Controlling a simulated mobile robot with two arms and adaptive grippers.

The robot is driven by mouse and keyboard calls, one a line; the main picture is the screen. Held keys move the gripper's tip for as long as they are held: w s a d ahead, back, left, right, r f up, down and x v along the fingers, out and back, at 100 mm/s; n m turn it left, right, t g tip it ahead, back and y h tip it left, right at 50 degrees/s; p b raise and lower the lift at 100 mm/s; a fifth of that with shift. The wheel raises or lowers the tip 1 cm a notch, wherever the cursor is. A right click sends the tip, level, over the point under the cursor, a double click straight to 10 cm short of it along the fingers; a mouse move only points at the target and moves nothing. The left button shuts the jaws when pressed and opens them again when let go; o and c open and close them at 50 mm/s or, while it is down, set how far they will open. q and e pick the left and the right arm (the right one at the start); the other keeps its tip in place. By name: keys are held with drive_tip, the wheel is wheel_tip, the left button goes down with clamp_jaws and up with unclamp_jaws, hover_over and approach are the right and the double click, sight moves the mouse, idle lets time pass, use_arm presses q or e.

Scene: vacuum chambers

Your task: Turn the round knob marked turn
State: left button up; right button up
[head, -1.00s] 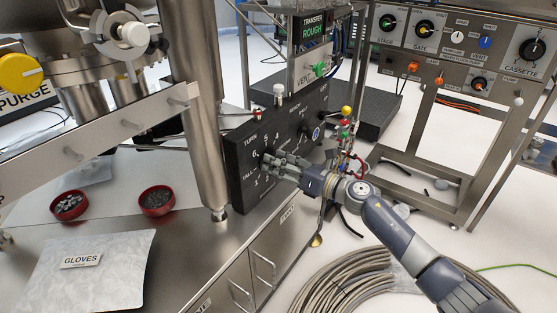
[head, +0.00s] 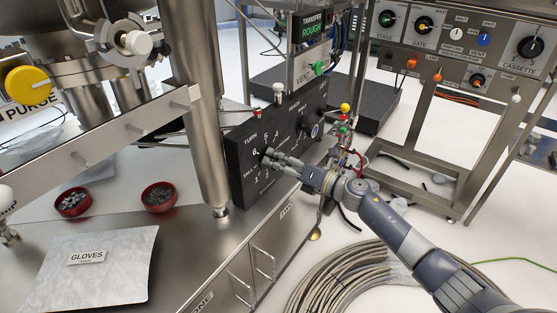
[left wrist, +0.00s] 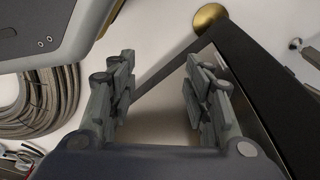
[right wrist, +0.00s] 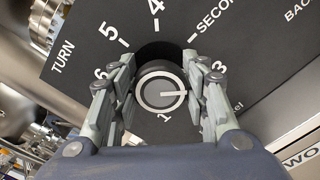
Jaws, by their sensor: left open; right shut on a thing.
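The round knob (right wrist: 161,92) sits on a black panel (head: 239,172) beside the word TURN. It has a dark face with a pale ring and a white line. In the right wrist view the line points right, towards the side where the 3 stands. Several numbers surround it; some are covered by my fingers. My right gripper (head: 268,158) is shut on the knob, one finger on each side, as the right wrist view shows (right wrist: 160,95). In the head view the fingers mostly hide the knob. My left gripper (left wrist: 160,88) is open and empty, seen only in the left wrist view.
A steel column (head: 198,130) stands left of the panel. Red bowls (head: 159,197) and a gloves packet (head: 92,262) lie on the steel bench. Red and green fittings with thin cables (head: 343,130) stand near my right wrist. Coiled hose (head: 335,280) lies on the floor.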

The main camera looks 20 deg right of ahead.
drive_tip(key=shift+w+d+r, duration=0.1)
drive_tip(key=shift+r, duration=0.1)
drive_tip(key=o, duration=1)
drive_tip(key=shift+f, duration=0.1)
drive_tip(key=v, duration=1.2)
drive_tip(key=shift+f, duration=0.1)
